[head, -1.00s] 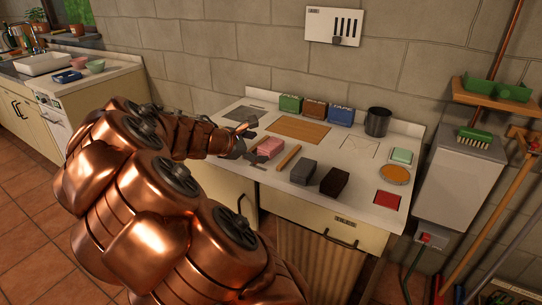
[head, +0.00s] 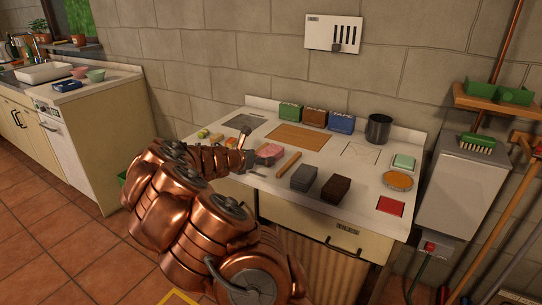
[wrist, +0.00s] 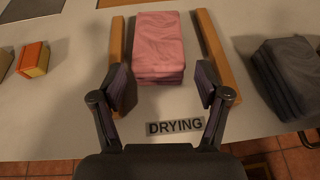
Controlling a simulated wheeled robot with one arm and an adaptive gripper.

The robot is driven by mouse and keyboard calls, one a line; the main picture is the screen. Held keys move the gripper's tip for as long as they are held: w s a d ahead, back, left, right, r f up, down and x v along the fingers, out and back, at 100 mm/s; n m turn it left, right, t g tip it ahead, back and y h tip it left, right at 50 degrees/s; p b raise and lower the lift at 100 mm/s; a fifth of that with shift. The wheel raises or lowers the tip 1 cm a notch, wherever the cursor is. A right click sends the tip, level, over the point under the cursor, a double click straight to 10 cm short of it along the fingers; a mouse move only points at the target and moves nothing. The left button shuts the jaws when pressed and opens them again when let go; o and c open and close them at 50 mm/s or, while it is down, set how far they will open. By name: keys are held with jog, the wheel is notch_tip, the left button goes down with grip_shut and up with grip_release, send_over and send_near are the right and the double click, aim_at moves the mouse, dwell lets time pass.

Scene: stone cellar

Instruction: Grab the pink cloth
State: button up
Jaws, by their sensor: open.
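The pink cloth (wrist: 159,45) is a folded stack lying on the white counter. In the wrist view it sits just beyond and between the spread fingers of my gripper (wrist: 163,92). My gripper is open and empty, apart from the cloth. In the head view the pink cloth (head: 269,152) shows at the tip of my copper arm, and my gripper (head: 250,160) is beside its left end, partly hidden by the arm.
Wooden strips (wrist: 215,60) flank the cloth on both sides. A "DRYING" label (wrist: 175,127) lies in front of it. A dark grey folded stack (wrist: 290,75) is to the right, and a small orange-and-yellow block (wrist: 33,60) to the left. The counter front edge (wrist: 60,150) is close.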

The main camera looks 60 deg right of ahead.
aim_at(264, 155)
jog(key=shift+x, duration=2.45)
jog(key=shift+r, duration=0.1)
jog(key=shift+c, duration=0.4)
jog(key=c, duration=0.7)
